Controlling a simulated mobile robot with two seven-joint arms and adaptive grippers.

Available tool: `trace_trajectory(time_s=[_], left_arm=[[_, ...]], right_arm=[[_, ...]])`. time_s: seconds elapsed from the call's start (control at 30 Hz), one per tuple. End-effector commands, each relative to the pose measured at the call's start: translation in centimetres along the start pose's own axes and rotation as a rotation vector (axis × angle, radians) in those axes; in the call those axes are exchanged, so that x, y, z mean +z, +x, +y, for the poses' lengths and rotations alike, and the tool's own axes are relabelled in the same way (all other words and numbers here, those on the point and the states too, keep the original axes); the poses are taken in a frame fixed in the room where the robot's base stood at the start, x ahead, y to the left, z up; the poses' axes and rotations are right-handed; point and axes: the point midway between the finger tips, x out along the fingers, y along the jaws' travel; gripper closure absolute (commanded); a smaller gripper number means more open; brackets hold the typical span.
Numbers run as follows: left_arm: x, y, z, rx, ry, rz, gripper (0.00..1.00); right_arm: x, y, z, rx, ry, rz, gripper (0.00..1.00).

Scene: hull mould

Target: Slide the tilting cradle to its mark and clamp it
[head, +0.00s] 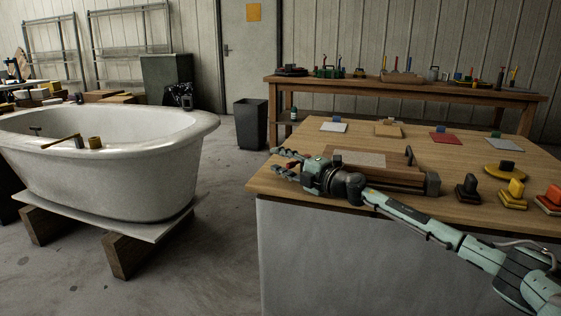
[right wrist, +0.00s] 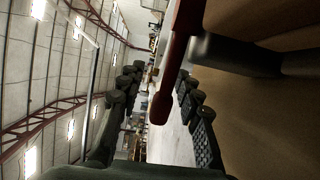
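The tilting cradle appears to be the brown wooden block with a light panel on top (head: 372,158), at the near left of the right-hand wooden table. An upright dark handle (head: 408,155) stands at its right end. My right gripper (head: 282,164) is at the table's left edge, left of the cradle, with its arm crossing the front. Its fingers are apart. In the right wrist view, a dark red rounded lever (right wrist: 163,105) reaches between the fingers; I cannot tell whether they touch it. It seems to be the clamp handle. The mark is not discernible. My left gripper is not in view.
Colored blocks on plates, including a yellow one (head: 515,190), stand on the table (head: 470,212). A white tub (head: 110,175) rests on wooden blocks at left. A bin (head: 251,124) and a back bench (head: 460,91) stand behind. Floor between tub and table is clear.

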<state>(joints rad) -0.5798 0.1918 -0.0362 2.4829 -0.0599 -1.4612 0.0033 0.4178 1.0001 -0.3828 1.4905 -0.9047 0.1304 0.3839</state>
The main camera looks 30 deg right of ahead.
Motion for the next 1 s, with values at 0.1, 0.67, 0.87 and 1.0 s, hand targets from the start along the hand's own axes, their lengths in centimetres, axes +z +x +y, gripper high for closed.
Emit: trace_trajectory(time_s=[0.1, 0.67, 0.87, 1.0], left_arm=[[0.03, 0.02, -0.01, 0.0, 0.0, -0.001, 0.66], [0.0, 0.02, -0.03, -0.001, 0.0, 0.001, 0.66], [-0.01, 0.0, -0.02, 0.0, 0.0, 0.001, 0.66], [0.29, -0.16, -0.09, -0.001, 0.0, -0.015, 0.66]], right_arm=[[-0.01, 0.0, -0.06, -0.001, 0.0, 0.0, 0.66], [-0.01, -0.03, -0.05, 0.0, 0.0, 0.0, 1.0], [0.0, -0.03, -0.05, -0.001, 0.0, 0.0, 1.0], [0.08, 0.12, 0.0, -0.001, 0.001, -0.005, 1.0]])
